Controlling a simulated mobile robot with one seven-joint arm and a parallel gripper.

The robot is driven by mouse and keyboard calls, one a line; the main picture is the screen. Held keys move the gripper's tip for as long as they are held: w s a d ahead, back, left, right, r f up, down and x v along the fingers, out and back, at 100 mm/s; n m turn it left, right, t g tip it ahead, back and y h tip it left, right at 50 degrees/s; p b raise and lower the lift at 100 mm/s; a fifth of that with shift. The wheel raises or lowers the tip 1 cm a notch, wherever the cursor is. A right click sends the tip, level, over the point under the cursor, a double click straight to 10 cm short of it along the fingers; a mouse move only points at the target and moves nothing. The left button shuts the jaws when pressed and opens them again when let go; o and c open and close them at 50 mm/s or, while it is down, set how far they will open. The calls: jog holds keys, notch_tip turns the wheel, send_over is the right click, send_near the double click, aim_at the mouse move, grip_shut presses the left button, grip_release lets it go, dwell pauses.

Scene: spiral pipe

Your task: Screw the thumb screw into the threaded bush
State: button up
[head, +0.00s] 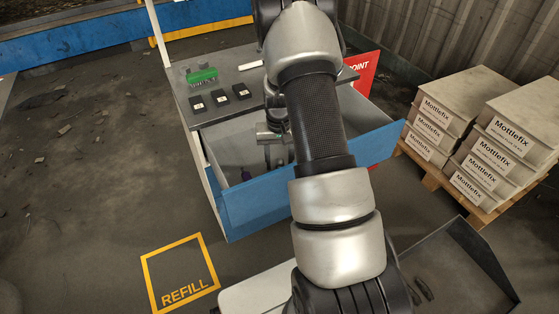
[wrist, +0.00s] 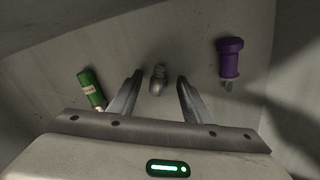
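My gripper (wrist: 159,77) is open and points down into the open drawer with the blue front (head: 290,190). In the wrist view, a small grey metal piece (wrist: 158,82) with a rounded end lies between the fingertips, with a gap on each side. I cannot tell whether it is the thumb screw. Right of the fingers lies a purple piece with a wide head and a pale narrow tip (wrist: 230,60); it also shows in the head view (head: 246,174). I cannot make out the threaded bush. My arm hides part of the drawer in the head view.
A green cylinder with a pale label (wrist: 92,89) lies left of the fingers. The grey worktop (head: 235,70) above the drawer holds a green block (head: 202,75) and several dark blocks. Drawer walls surround my gripper. Stacked boxes (head: 435,120) stand at the right.

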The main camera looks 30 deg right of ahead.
aim_at(279, 164)
notch_tip(279, 164, up, 17)
jog(key=p, duration=0.3)
jog(key=shift+r, duration=0.2)
jog(key=shift+a, duration=0.1)
